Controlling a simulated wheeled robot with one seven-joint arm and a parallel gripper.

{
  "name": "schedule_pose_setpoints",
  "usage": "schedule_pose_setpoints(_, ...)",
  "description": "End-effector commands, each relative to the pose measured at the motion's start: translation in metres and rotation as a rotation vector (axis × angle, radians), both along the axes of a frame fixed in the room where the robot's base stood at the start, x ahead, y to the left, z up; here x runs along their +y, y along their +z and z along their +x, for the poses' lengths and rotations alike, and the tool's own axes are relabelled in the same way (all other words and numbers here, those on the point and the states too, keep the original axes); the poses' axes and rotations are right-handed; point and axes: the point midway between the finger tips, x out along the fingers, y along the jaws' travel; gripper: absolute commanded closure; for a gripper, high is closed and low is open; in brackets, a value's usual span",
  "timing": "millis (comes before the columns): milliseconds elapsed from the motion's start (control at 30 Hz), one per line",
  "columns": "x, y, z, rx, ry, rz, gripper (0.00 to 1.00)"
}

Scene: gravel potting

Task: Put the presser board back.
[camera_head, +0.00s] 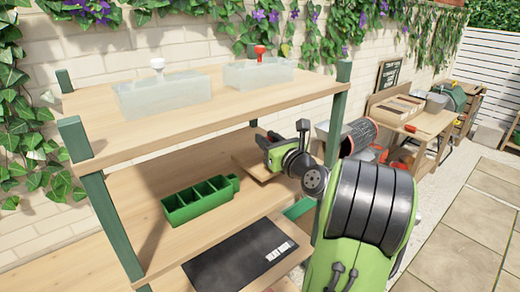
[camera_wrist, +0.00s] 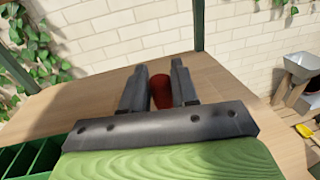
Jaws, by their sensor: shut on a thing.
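My gripper (camera_head: 266,143) is over the right end of the middle shelf in the head view. In the wrist view my gripper (camera_wrist: 158,78) has its two dark fingers on either side of a dark red upright handle (camera_wrist: 161,92). It is shut on this handle, which I take to be the presser board's. A flat wooden board (camera_head: 249,166) shows just below my gripper in the head view, probably the presser board. My gripper hides part of it. I cannot tell whether it rests on the shelf or hangs just above it.
A green divided tray (camera_head: 200,201) stands left of my gripper on the middle shelf (camera_head: 150,185). Two translucent blocks (camera_head: 163,95) (camera_head: 259,73) with knobs stand on the upper shelf (camera_head: 212,118). A black mat (camera_head: 238,258) lies lower down. A green post (camera_head: 338,110) is close at the right.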

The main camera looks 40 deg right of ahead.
Motion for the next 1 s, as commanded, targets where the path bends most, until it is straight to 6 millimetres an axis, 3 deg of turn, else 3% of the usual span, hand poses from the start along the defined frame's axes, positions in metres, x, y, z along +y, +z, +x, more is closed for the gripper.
schedule_pose_setpoints(33,0.0,-0.02,-0.002,0.0,-0.002,0.001,1.0)
schedule_pose_setpoints(133,0.0,-0.035,-0.007,0.001,-0.007,0.001,1.0)
schedule_pose_setpoints(400,0.001,-0.036,-0.009,0.004,-0.007,0.004,1.0)
schedule_pose_setpoints(433,0.0,-0.036,-0.009,0.005,-0.008,0.005,0.68)
schedule_pose_setpoints(567,0.0,-0.035,-0.009,0.004,-0.008,0.005,0.48)
schedule_pose_setpoints(867,0.001,-0.034,-0.01,0.002,-0.008,0.004,0.46)
schedule_pose_setpoints(1000,0.004,-0.035,-0.03,0.003,-0.013,0.004,0.46)
